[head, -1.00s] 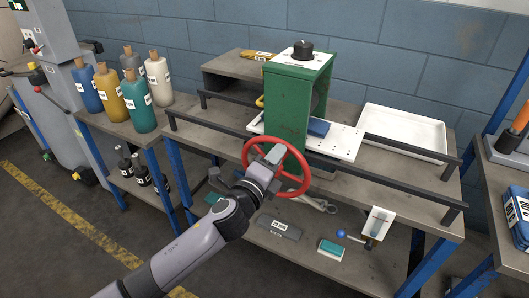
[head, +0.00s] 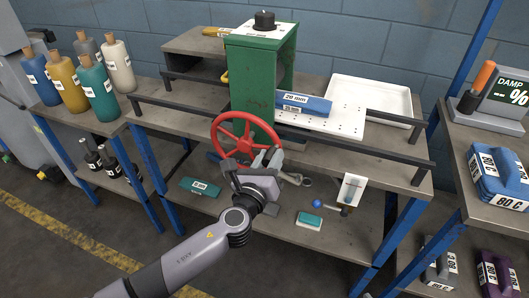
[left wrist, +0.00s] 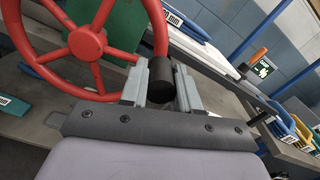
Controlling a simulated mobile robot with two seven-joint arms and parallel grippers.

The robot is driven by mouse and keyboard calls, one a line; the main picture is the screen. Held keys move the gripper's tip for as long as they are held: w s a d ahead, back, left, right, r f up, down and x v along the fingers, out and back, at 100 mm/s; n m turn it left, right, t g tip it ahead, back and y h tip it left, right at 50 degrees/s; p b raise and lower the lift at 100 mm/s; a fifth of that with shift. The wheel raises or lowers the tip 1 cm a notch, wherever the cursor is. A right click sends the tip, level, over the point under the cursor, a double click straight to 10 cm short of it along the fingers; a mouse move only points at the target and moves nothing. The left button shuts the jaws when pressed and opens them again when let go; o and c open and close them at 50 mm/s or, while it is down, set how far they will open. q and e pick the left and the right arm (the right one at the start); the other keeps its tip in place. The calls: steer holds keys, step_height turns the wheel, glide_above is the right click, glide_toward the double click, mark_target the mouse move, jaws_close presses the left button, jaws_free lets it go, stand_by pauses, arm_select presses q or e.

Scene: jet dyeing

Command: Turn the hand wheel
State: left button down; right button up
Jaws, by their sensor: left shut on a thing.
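The red hand wheel (head: 219,126) with spokes is upright on the front of the green stand (head: 250,85). It shows large in the left wrist view (left wrist: 86,42), with a black handle (left wrist: 160,84) at its rim. My left gripper (head: 264,158) is at the wheel's lower right. In the left wrist view its two fingers (left wrist: 162,90) lie on both sides of the black handle and are shut on it. My right gripper is not in view.
A blue block marked 20 mm (head: 303,104) lies on a white perforated plate (head: 345,121) beside the stand. Dark rails (head: 350,151) run along the bench. Bottles (head: 98,88) stand at left. The lower shelf holds a teal box (head: 309,221) and a blue-knobbed lever (head: 317,203).

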arm_select(q)
steer(key=shift+s+d+f+m+b, duration=0.1)
steer(key=shift+d+f+m+b, duration=0.1)
steer(key=shift+f+m, duration=0.75)
steer(key=shift+s+d+f+m+b, duration=0.1)
steer(key=shift+d+f+m+b, duration=0.1)
steer(key=shift+f+m, duration=0.7)
steer(key=shift+a+r, duration=0.1)
steer(key=shift+r, duration=0.05)
steer(key=c, duration=0.8)
jaws_free()
steer(key=shift+w, duration=0.1)
steer(key=p+v, duration=0.1)
steer(key=v, duration=0.6)
